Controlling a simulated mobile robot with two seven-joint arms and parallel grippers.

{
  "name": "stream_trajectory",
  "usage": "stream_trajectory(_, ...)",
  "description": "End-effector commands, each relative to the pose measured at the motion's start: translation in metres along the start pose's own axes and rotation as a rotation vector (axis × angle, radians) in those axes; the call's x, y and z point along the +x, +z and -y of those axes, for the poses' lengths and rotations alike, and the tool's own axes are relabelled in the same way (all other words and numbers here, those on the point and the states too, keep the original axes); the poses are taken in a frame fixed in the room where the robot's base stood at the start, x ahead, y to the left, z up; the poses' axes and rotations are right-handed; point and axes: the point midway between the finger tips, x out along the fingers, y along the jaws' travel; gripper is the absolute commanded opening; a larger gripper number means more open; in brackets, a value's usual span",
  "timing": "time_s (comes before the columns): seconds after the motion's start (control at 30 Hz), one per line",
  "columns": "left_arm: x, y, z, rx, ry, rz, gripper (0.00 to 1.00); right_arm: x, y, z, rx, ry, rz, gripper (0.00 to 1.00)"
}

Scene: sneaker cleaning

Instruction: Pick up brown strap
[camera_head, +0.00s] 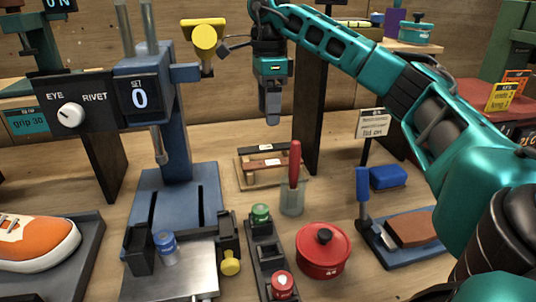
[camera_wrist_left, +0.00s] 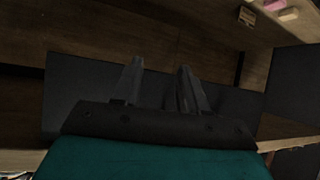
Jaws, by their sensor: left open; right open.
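A small wooden rack (camera_head: 243,180) stands on the table in the head view. My left gripper (camera_wrist_left: 159,85) shows only in the left wrist view, open and empty before dark panels.
A blue press (camera_head: 175,200) stands left of the rack. A jar (camera_head: 292,198) with a red-handled tool, a red lidded pot (camera_head: 323,252) and a blue tray (camera_head: 425,250) with a brown block stand nearby. A dark post (camera_head: 312,110) rises right of my right gripper.

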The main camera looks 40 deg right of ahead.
Motion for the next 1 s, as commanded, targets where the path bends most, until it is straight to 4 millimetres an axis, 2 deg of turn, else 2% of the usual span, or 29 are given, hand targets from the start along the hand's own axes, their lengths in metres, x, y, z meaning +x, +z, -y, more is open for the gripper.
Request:
stream_trajectory(0.13,0.001,0.003,0.0,0.001,0.0,0.002,0.43,0.008,0.0,0.0,0.0,0.002,-0.002,0.64)
stream_trajectory(0.4,0.006,0.011,-0.002,0.003,0.009,0.013,0.43,0.057,-0.001,0.0,0.001,0.003,-0.002,0.64)
stream_trajectory(0.7,0.008,0.002,-0.003,0.005,0.013,-0.01,0.43,0.084,-0.001,0.002,0.001,0.001,-0.001,0.64)
stream_trajectory(1.0,0.015,0.008,-0.003,0.006,0.013,-0.012,0.43,0.125,-0.003,0.008,0.001,0.001,-0.001,0.64)
